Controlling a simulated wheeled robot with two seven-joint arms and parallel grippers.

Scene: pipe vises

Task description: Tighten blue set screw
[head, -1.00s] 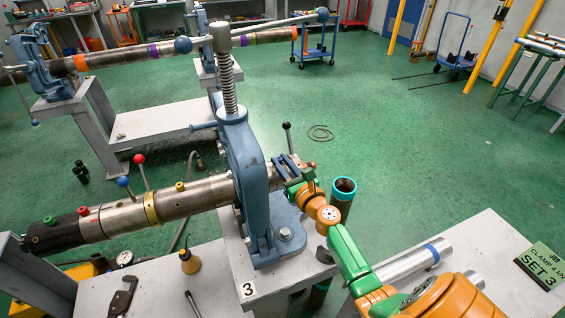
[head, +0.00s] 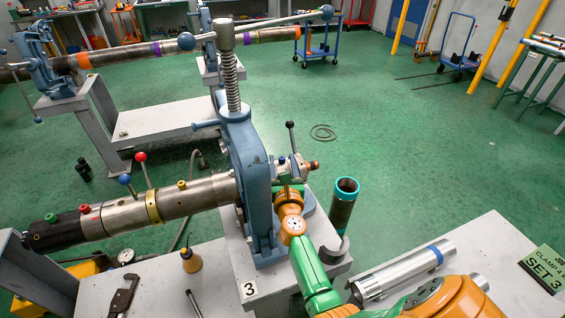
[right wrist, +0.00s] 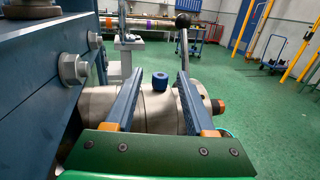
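The blue set screw (right wrist: 160,81) is a short knurled knob standing up from the grey metal collar (right wrist: 165,112) near the pipe's right end. It shows small in the head view (head: 282,158), just right of the blue vise (head: 247,165). My right gripper (right wrist: 157,76) is open, its two blue fingers pointing forward on either side of the screw, with visible gaps on both sides. In the head view the right gripper (head: 287,184) is at the near side of the collar, its fingers partly hidden. My left gripper is not in view.
The vise frame and its bolts (right wrist: 74,69) stand close left of the right gripper. A black-balled lever (head: 290,126) rises beside the collar. A teal-rimmed tube (head: 343,205) stands upright to the right. Green, red and yellow knobs sit on the pipe (head: 110,215) further left.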

